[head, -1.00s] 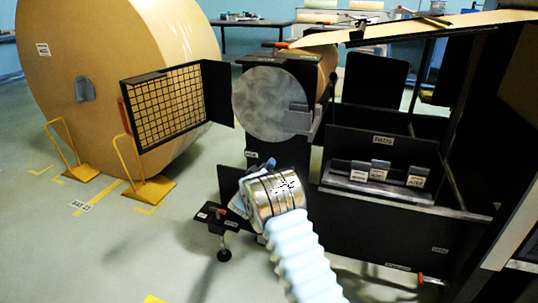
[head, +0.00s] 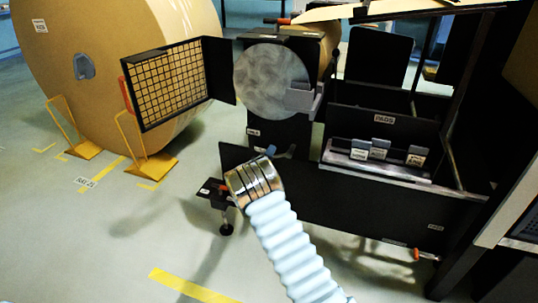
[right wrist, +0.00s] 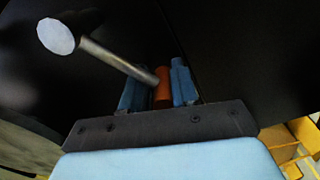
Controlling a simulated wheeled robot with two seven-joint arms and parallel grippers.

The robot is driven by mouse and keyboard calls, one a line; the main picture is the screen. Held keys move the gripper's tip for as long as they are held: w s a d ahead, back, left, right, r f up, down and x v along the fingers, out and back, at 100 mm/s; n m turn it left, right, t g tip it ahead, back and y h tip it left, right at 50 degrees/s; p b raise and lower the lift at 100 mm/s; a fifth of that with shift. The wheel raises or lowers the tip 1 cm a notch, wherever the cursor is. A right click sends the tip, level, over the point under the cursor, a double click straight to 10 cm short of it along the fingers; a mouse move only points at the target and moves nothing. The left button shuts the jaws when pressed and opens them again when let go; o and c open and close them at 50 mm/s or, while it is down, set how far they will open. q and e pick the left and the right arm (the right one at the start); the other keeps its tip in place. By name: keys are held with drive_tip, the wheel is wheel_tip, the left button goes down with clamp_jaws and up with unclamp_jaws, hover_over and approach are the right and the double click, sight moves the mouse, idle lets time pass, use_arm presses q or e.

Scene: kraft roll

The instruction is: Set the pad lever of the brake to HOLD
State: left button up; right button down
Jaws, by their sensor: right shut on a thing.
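The brake is a black housing with a grey disc (head: 272,80) and a grey block (head: 300,97) at its right edge. My right gripper (head: 277,152) is low in front of the housing, mostly hidden behind my chrome wrist. In the right wrist view, its blue fingers (right wrist: 158,88) are shut on an orange grip (right wrist: 163,85). A metal rod (right wrist: 118,62) with a pale round end runs up left from beside the grip. I cannot read any HOLD mark or tell the lever's setting. My left gripper is not in view.
A large kraft roll (head: 120,75) stands at left with yellow chocks (head: 150,168). A black-framed grid panel (head: 170,85) stands between roll and brake. A black bracket (head: 212,192) is left of my wrist. A rack of pads (head: 375,150) is at right. Floor at lower left is clear.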

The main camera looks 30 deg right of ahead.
drive_tip(key=shift+s+d+f, duration=0.1)
drive_tip(key=shift+s+f, duration=0.15)
drive_tip(key=shift+f, duration=0.4)
drive_tip(key=c, duration=1)
unclamp_jaws()
drive_tip(key=shift+d+r, duration=0.1)
drive_tip(key=shift+r, duration=0.15)
drive_tip(key=v, duration=1.3)
drive_tip(key=shift+s+a+r, duration=0.1)
drive_tip(key=shift+s+a, duration=0.1)
drive_tip(key=shift+a, duration=0.2)
